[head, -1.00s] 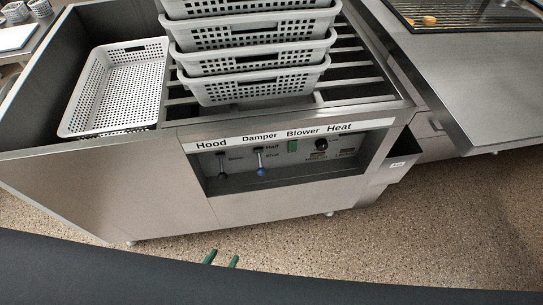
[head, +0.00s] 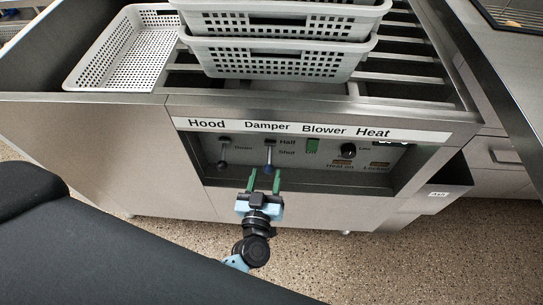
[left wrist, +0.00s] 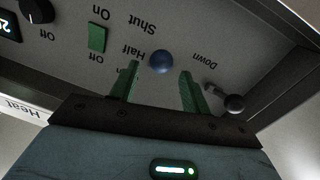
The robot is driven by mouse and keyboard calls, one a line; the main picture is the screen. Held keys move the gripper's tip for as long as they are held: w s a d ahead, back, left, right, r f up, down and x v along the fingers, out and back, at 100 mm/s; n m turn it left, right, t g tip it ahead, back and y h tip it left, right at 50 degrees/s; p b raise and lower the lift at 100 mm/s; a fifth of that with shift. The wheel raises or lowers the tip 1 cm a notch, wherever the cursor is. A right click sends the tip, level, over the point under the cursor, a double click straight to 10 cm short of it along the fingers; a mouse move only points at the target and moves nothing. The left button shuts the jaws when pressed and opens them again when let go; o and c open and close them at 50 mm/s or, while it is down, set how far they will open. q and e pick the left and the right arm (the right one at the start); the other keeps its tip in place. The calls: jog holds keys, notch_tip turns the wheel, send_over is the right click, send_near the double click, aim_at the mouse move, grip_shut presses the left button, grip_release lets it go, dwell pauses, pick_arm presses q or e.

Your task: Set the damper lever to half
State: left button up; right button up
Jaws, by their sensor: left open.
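The damper lever (head: 269,155) is a short grey stem with a blue knob (head: 268,167) on the panel under the word Damper. It hangs down, with its knob near the Shut label and below the Half label. In the left wrist view, which is upside down, the blue ball (left wrist: 161,62) shows between the two green fingers. My left gripper (head: 264,181) is open in front of the knob, one finger to each side. I see no clear contact with the knob. My right gripper is out of view.
The hood lever (head: 223,154) with a dark knob is left of the damper. The green blower switch (head: 312,146) and black heat dial (head: 348,150) are to the right. The panel sits in a recess with a lower ledge. White perforated baskets (head: 280,58) stand above.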

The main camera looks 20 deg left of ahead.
aim_at(268, 167)
pick_arm(q)
jog(key=w+b, duration=0.1)
jog(key=w, duration=0.2)
jog(key=w+a+b, duration=0.1)
jog(key=w, duration=0.1)
jog(key=shift+w+f, duration=0.1)
jog(key=shift+w, duration=0.3)
jog(key=shift+w+a, duration=0.1)
jog(key=shift+w, duration=0.35)
jog(key=c, duration=0.9)
grip_shut()
